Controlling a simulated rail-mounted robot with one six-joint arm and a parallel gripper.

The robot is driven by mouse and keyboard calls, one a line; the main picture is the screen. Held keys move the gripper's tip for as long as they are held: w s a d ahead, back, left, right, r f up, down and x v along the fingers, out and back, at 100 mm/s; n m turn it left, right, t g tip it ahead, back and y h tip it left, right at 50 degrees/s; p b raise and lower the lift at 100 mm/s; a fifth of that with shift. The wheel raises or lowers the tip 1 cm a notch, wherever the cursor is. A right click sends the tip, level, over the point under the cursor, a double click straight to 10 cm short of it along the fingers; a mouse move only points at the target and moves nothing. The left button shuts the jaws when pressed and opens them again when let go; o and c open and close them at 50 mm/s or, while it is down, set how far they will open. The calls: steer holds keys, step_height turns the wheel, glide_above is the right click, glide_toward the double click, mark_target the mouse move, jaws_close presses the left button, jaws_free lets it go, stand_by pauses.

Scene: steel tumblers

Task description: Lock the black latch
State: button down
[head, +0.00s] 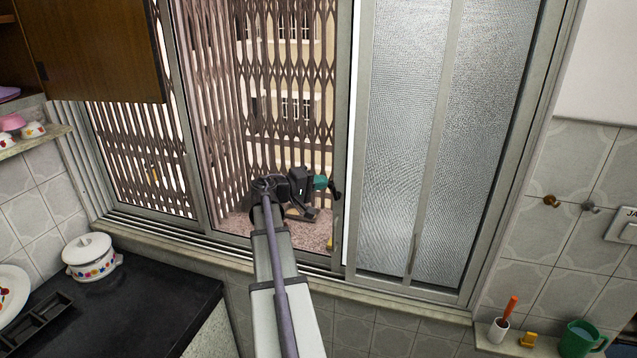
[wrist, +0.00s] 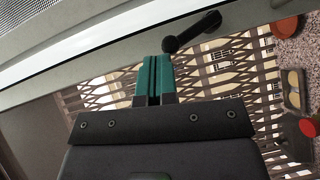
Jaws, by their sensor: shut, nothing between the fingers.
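The black latch (wrist: 193,31) is a small dark handle on the light metal window frame, lying at a slant in the wrist view. In the head view the latch (head: 336,191) shows as a small dark piece at the edge of the sliding window. My gripper (wrist: 157,80) has green fingertips, shut together and empty. The tips are just below the latch's lower left end in the wrist view, and I cannot tell whether they touch it. In the head view my gripper (head: 321,182) is just left of the latch.
Frosted glass panes (head: 405,130) stand right of the latch. A folding metal grille (head: 285,100) is behind the window opening. A white pot (head: 92,258) sits on the dark counter (head: 140,315) at left. A green mug (head: 579,340) stands at lower right. Reddish round objects (wrist: 285,26) show at right in the wrist view.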

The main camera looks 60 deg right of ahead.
steer(key=w+a+r+p, duration=0.5)
steer(key=w+a, duration=0.2)
steer(key=a, duration=0.2)
steer(key=shift+w+r, duration=0.2)
steer(key=shift+w, duration=0.1)
